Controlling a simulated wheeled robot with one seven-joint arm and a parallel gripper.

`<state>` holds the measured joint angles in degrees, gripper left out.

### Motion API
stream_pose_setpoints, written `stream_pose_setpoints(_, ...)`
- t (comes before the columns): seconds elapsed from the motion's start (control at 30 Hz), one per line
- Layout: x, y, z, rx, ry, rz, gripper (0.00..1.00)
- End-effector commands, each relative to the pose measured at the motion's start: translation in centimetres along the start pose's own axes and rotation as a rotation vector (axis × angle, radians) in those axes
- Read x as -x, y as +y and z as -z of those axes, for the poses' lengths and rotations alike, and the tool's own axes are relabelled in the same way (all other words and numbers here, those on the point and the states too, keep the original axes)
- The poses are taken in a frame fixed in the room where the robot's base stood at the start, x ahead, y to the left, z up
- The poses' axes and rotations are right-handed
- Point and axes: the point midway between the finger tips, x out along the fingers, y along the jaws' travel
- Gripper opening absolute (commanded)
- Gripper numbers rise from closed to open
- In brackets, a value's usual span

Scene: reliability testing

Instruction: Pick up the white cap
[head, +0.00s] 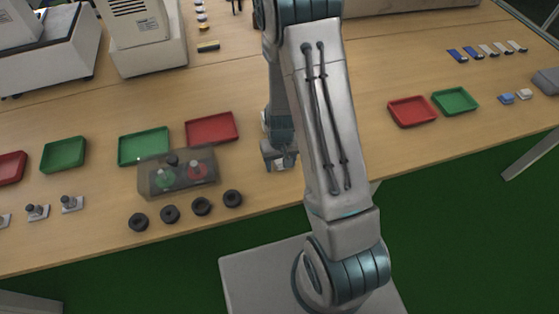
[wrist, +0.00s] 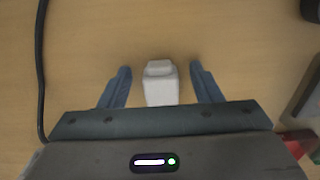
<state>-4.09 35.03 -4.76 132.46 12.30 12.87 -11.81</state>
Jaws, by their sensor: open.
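The white cap (wrist: 161,84) stands out as a small pale block with a narrower top part on the wooden table in the wrist view. My gripper (wrist: 160,84) is open, with one blue-grey finger on each side of the cap and a gap visible on both sides. In the head view my gripper (head: 281,160) is low over the table, right of the clear box. There the cap is largely hidden by my gripper and arm, and I cannot make it out clearly.
A clear box (head: 178,172) with green and red buttons stands left of my gripper, with several black round parts (head: 170,214) before it. A red tray (head: 212,128) lies behind. A black cable (wrist: 41,70) runs along the left in the wrist view. Table right of my arm is partly clear.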

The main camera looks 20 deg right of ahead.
Motion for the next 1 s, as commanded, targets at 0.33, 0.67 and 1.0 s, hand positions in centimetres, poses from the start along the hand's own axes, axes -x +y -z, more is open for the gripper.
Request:
stream_pose_setpoints(0.33,0.0,0.0,0.0,0.0,0.0,0.0,0.09)
stream_pose_setpoints(0.67,0.4,0.0,0.0,0.0,0.0,0.0,0.09)
stream_pose_setpoints(1.0,3.8,0.0,0.1,0.001,0.005,0.0,0.09)
